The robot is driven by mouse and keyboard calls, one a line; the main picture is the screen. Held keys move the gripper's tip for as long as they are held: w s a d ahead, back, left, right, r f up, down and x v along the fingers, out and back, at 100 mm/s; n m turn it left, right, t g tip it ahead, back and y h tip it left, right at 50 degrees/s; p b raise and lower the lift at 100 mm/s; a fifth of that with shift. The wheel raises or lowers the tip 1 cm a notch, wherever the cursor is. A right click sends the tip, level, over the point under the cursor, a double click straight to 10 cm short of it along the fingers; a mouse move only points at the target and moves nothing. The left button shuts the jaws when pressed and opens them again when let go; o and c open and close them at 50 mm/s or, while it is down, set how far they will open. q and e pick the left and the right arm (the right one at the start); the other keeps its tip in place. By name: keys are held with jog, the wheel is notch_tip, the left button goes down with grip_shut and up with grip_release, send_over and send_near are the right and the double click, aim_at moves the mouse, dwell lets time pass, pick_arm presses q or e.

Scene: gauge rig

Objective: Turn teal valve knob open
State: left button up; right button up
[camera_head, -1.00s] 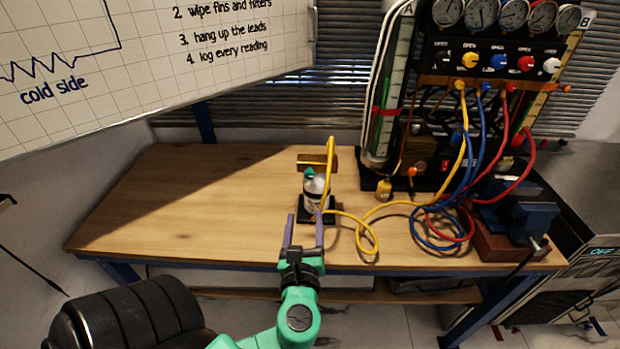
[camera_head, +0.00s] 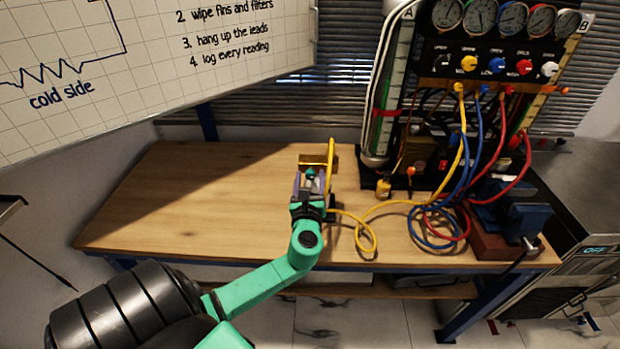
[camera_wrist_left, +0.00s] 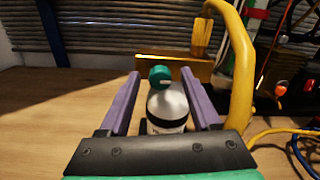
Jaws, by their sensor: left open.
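The teal valve knob (camera_wrist_left: 160,75) sits on top of a small white canister (camera_wrist_left: 167,108) in the left wrist view. In the head view the knob (camera_head: 311,172) shows just beyond my left gripper (camera_head: 310,181), whose arm hides most of the canister. My left gripper (camera_wrist_left: 160,92) is open, with one purple finger on each side of the knob and the canister's top. There is a visible gap between the knob and each finger in the wrist view. My right gripper is not in view.
A yellow hose (camera_head: 331,160) rises close on the right of the canister, and a brass block (camera_head: 313,160) stands behind it. Coiled hoses, a gauge panel (camera_head: 497,62) and a blue vise (camera_head: 522,222) fill the right. The bench (camera_head: 200,200) is clear on the left.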

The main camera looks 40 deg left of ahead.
pick_arm(q)
grip_shut()
jog(key=shift+f+n+b, duration=0.1)
jog(key=shift+n+b, duration=0.3)
jog(key=n+b, duration=0.2)
jog(key=n, duration=0.1)
jog(key=shift+f, duration=0.1)
jog(key=n+b, duration=0.4)
jog(key=n, duration=0.1)
jog(key=n+b, duration=0.3)
jog(key=n, duration=0.2)
jog(key=shift+n, duration=0.4)
jog(key=shift+n+b, duration=1.05)
jog(key=shift+n, duration=0.55)
